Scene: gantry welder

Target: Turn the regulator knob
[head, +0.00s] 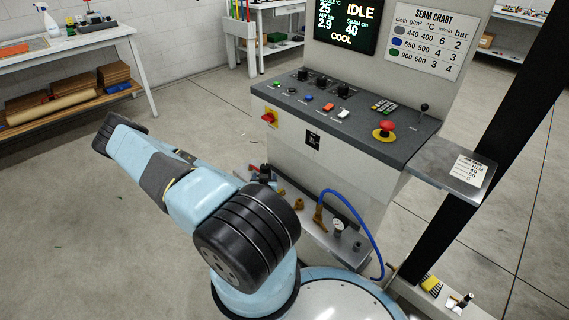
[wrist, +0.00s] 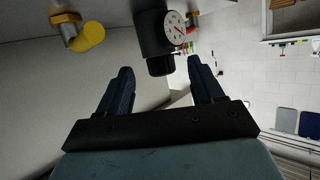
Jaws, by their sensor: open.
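In the wrist view the regulator (wrist: 153,32) is a dark cylindrical body at the top centre, with a white round gauge (wrist: 175,27) on its right. Its black ribbed knob (wrist: 160,66) points down toward me. My gripper (wrist: 160,70) is open and empty, one finger on each side of the knob in the picture. Gaps show on both sides, and I cannot tell how deep the knob sits between the fingertips.
A brass fitting with a yellow cap (wrist: 88,36) is left of the regulator. In the head view a blue hose (head: 365,230) loops beside the gauge. The console (head: 345,125) stands above the shelf, with a red emergency button (head: 386,126). The floor at left is open.

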